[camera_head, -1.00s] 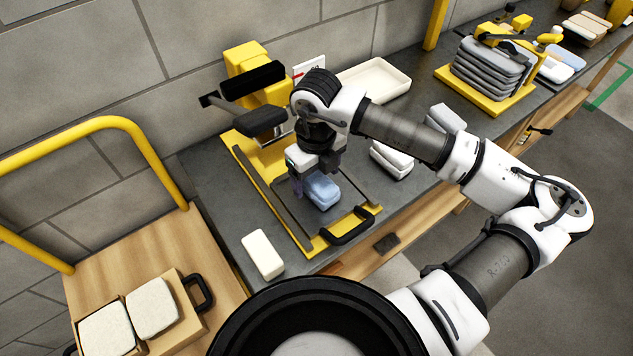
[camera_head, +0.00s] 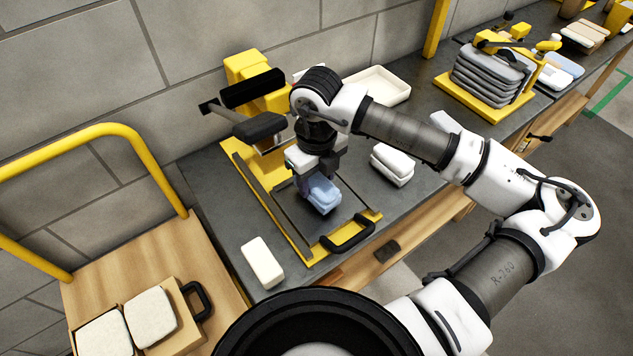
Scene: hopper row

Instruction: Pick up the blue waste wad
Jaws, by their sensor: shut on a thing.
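The blue waste wad (camera_head: 324,195) is a light blue, soft-looking block in the middle of the head view. It is over the dark plate of a yellow-framed press (camera_head: 309,255) on the grey bench. My gripper (camera_head: 318,183) points down from above and is shut on the wad. The wad looks tilted. I cannot tell surely whether its lower edge still touches the plate. The fingers are partly hidden by the wrist and the wad.
A white block (camera_head: 262,262) lies at the bench's front left. White blocks (camera_head: 392,165) and a cream tray (camera_head: 378,86) are to the right and behind. A wooden cart (camera_head: 150,250) with a yellow rail stands at left. A black handle (camera_head: 348,235) sticks up at the press front.

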